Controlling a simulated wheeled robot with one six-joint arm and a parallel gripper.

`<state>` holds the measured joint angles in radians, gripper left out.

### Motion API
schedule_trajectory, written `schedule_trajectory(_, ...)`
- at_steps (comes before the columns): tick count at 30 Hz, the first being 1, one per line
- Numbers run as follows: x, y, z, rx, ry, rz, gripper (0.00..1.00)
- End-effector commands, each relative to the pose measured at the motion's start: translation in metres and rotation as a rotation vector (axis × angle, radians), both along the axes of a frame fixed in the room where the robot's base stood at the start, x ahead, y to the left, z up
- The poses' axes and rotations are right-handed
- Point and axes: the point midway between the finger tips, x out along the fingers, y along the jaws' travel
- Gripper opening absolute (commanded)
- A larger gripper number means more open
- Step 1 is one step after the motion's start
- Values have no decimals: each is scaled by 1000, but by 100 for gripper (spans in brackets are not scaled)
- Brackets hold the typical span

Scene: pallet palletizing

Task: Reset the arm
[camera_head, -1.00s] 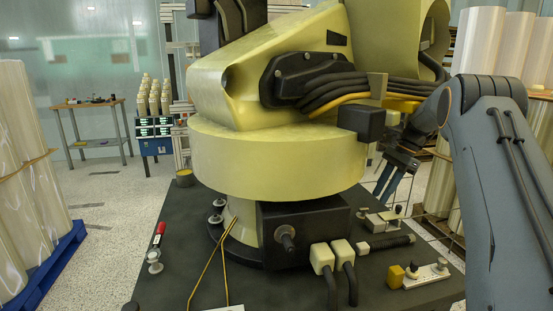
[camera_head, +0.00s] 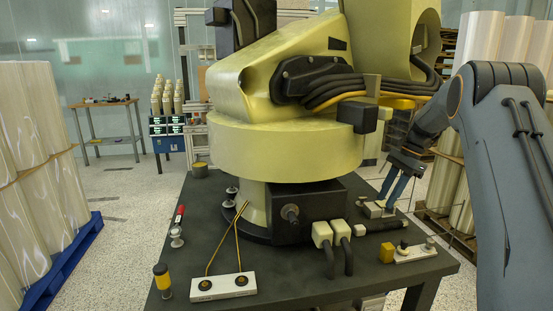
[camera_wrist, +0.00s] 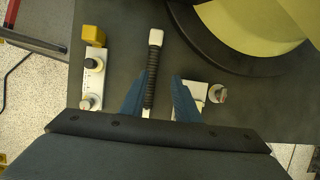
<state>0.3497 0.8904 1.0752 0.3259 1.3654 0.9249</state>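My arm (camera_head: 510,170) comes in from the right side of the head view. My gripper (camera_head: 390,197) points down over the right part of a dark table, close to a small fixture there. In the wrist view my gripper (camera_wrist: 157,80) shows two blue fingers spread apart with nothing held between them. A black ribbed hose with a white end (camera_wrist: 152,65) lies in line with the gap. I cannot tell the exact height of the fingertips above the table.
A large yellow industrial arm (camera_head: 285,145) stands on the dark table (camera_head: 330,280). Wrapped white rolls stand on a blue pallet (camera_head: 65,262) at left. A workbench (camera_head: 105,103) stands behind.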

Motion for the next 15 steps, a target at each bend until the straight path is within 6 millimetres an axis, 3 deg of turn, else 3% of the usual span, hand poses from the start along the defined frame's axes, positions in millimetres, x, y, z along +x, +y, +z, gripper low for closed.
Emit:
schedule_trajectory(10, -39, 42, 13, -58, -50, 185, 29)
schedule_trajectory(15, -84, 74, 22, -103, -92, 354, 29)
